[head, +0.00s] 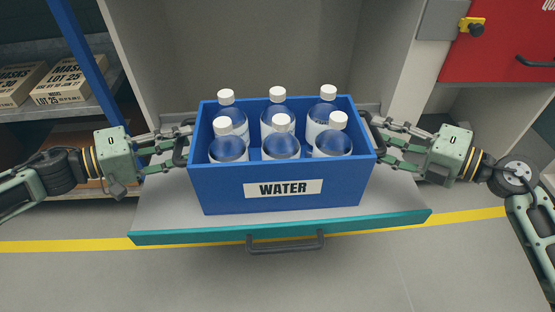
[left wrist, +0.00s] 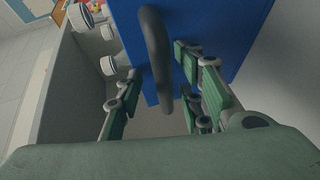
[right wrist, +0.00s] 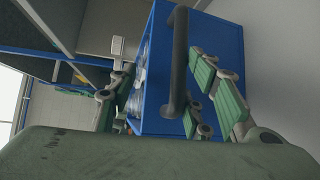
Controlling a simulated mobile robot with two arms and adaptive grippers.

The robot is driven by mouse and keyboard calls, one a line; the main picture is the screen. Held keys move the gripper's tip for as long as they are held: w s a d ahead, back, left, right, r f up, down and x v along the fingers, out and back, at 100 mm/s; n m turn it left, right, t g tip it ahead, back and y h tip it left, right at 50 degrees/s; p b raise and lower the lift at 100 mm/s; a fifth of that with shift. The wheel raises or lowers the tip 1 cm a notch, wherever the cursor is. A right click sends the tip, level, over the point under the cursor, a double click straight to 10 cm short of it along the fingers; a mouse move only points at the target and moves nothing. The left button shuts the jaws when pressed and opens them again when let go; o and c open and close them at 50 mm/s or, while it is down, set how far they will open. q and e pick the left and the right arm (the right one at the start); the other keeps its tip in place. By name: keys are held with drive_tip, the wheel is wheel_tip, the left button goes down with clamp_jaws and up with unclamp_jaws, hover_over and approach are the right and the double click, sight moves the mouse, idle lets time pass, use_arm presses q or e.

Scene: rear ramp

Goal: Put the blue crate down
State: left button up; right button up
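The blue crate (head: 215,193) with a white WATER label stands upright in the middle of the head view. It holds several clear bottles with white caps. It appears to rest on a grey pull-out shelf (head: 395,200) with a teal front edge. My left gripper (head: 182,144) is at the crate's left side; in the left wrist view its fingers are spread apart on either side of the dark handle (left wrist: 155,55). My right gripper (head: 378,143) is at the right side; in the right wrist view its fingers are also spread around the other handle (right wrist: 178,65). The crate's underside is hidden.
A dark pull handle (head: 285,242) is on the shelf's front edge. A grey recess (head: 250,50) is behind the crate. Shelves with cardboard boxes (head: 65,82) stand at left behind a blue post (head: 85,60). A red cabinet (head: 500,45) is at upper right. A yellow line crosses the floor.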

use_arm(q)
drive_tip(key=o, duration=0.6)
drive_tip(key=shift+a, duration=0.2)
use_arm(e)
drive_tip(key=shift+w+r, duration=0.1)
drive_tip(key=shift+r, duration=0.5)
use_arm(q)
drive_tip(key=shift+o, duration=0.2)
drive_tip(key=v, duration=0.7)
drive_tip(key=shift+s+a, duration=0.15)
drive_tip(key=shift+a, duration=0.25)
use_arm(e)
drive_tip(key=o, duration=1)
use_arm(q)
drive_tip(key=shift+r, duration=0.1)
use_arm(e)
drive_tip(key=shift+o, duration=0.6)
drive_tip(key=shift+f, duration=0.2)
